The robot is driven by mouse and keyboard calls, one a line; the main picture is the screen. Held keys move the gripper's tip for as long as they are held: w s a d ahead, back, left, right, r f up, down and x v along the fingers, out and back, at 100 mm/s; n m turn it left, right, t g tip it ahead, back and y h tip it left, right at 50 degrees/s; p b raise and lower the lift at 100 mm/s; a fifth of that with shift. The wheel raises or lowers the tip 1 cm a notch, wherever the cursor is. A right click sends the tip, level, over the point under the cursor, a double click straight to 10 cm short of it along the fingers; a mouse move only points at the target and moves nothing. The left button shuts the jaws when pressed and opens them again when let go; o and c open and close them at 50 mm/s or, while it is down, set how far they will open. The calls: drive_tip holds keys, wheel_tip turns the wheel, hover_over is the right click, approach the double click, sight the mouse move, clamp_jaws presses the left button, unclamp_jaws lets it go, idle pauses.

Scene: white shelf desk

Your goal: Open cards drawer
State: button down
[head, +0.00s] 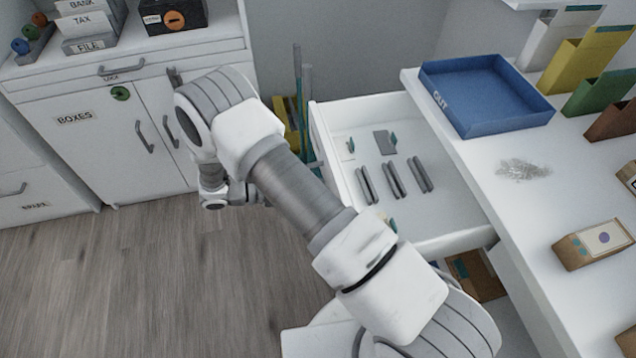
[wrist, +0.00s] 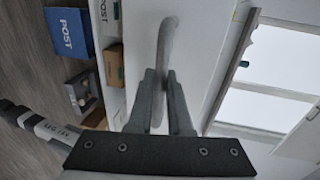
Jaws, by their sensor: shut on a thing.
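A white drawer (head: 440,205) of the desk at right is pulled out to the left in the head view. It holds dark grey bars and small flat pieces; its label cannot be read, so I cannot confirm it is the cards drawer. In the wrist view, my gripper (wrist: 160,95) is shut on a curved grey handle (wrist: 165,45) on a plain white front (wrist: 190,65). In the head view, my arm hides the gripper, the handle and most of the drawer front.
A blue tray marked OUT (head: 485,95) stands on the desk beside the open drawer. A brown box (head: 475,275) shows below the drawer. White cabinets (head: 100,130) stand at the left. The wooden floor (head: 150,280) in front of them is clear. The wrist view shows a blue POST box (wrist: 70,33).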

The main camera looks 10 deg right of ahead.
drive_tip(key=c, duration=0.8)
unclamp_jaws()
drive_tip(key=shift+c, duration=0.2)
drive_tip(key=p+v, duration=0.1)
drive_tip(key=v, duration=1.6)
drive_tip(key=shift+a, duration=0.25)
drive_tip(key=shift+s+r, duration=0.1)
